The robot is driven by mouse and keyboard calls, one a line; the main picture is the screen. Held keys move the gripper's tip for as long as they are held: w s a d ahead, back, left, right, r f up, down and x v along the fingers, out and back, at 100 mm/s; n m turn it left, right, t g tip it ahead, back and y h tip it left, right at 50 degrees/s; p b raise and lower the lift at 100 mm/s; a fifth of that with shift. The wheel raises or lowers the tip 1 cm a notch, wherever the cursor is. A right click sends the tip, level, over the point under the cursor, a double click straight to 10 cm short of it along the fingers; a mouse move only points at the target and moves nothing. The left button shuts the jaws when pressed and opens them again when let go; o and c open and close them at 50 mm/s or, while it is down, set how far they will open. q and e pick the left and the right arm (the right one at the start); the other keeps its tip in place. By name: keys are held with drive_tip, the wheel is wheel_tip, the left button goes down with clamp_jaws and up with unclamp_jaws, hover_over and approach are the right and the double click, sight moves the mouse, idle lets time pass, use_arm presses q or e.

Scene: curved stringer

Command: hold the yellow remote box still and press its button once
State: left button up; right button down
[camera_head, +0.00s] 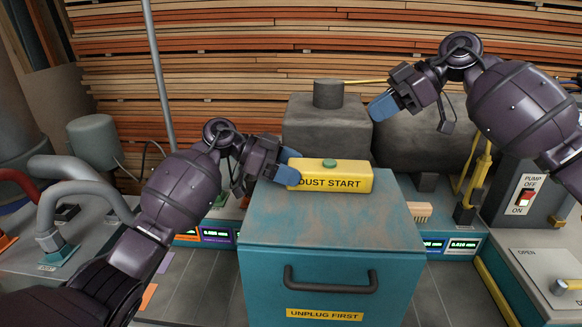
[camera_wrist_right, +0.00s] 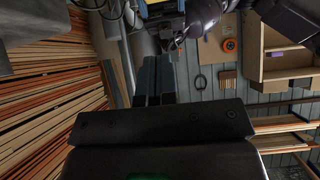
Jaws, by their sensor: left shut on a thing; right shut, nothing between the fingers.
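The yellow remote box (camera_head: 350,182), labelled DUST START, sits on the top of a teal cabinet (camera_head: 330,232). Its round green button (camera_head: 330,163) is on the upper face and uncovered. My left gripper (camera_head: 288,168) is shut on the left end of the box, its blue fingers at that end. My right gripper (camera_head: 376,106) is shut and empty, above and to the right of the box, clear of the button. Its closed fingers show in the right wrist view (camera_wrist_right: 152,80). A yellow patch at that view's top edge may be the box; I cannot tell.
A grey machine with a round cap (camera_head: 328,94) stands behind the cabinet. A panel with a red power switch (camera_head: 525,197) is at the right. The cabinet front has a dark handle (camera_head: 331,281). Stacked boards (camera_head: 230,70) line the back. The cabinet top before the box is clear.

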idle(0.6)
drive_tip(key=r+n+t+h, duration=0.1)
drive_tip(key=n+t+h, duration=0.5)
drive_tip(key=n, duration=1)
hover_over(332, 161)
drive_tip(key=shift+r+t+y, duration=0.15)
drive_tip(key=shift+t+y, duration=0.35)
drive_tip(key=shift+t, duration=0.2)
drive_tip(key=shift+f, duration=4.4)
